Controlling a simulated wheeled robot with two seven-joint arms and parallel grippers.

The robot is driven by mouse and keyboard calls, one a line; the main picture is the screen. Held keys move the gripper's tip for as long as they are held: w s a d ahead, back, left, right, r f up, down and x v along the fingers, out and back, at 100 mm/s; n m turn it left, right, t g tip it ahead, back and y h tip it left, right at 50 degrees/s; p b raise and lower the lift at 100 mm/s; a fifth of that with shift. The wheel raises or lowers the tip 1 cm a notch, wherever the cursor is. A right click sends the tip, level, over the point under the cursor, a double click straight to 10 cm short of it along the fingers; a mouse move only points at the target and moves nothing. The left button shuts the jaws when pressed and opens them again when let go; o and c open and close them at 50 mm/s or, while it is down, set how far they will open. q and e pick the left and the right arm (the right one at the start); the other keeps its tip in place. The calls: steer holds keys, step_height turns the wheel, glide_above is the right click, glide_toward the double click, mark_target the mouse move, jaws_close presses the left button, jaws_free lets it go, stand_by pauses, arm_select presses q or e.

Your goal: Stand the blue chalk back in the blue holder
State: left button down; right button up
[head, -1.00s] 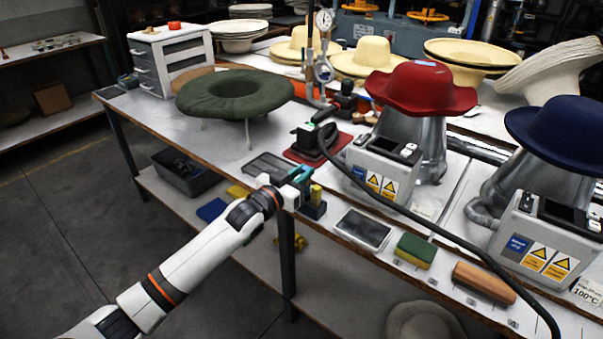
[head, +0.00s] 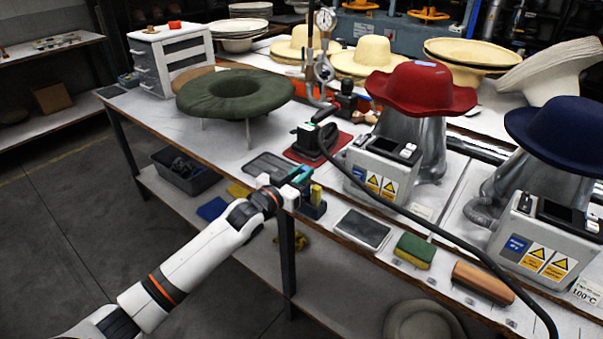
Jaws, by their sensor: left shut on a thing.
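My left gripper (head: 298,181) is at the front edge of the bench, its arm coming in from the lower left. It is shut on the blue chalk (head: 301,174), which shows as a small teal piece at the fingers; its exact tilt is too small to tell. The dark blue holder (head: 315,210) stands on the bench edge just right of and below the gripper. A yellow chalk (head: 317,194) stands upright in it. The gripper hides part of the holder's left side. I cannot tell whether the blue chalk touches the holder. My right gripper is not in view.
A black mesh pad (head: 268,166) lies behind the gripper, and a grey pad (head: 362,229) lies to the right. A black hose (head: 400,208) crosses the bench. A black iron (head: 313,142) on a red mat and a grey press (head: 382,172) with a red hat stand behind.

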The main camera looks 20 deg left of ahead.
arm_select(q)
steer(key=shift+f+b, duration=0.9)
steer(key=shift+f, duration=0.55)
stand_by(0.6)
steer(key=c, duration=1.3)
jaws_free()
steer(key=shift+o, duration=0.2)
steer(key=s+r+p, duration=0.1)
steer(key=p, duration=0.1)
steer(key=s+a+r+p, duration=0.1)
steer(key=s+p, duration=0.1)
steer(key=p, duration=0.1)
steer(key=shift+s+a+r, duration=0.15)
steer(key=shift+s+r, duration=0.15)
steer(key=shift+r, duration=0.1)
steer(key=shift+s+a+r, duration=0.15)
steer(key=shift+s, duration=0.2)
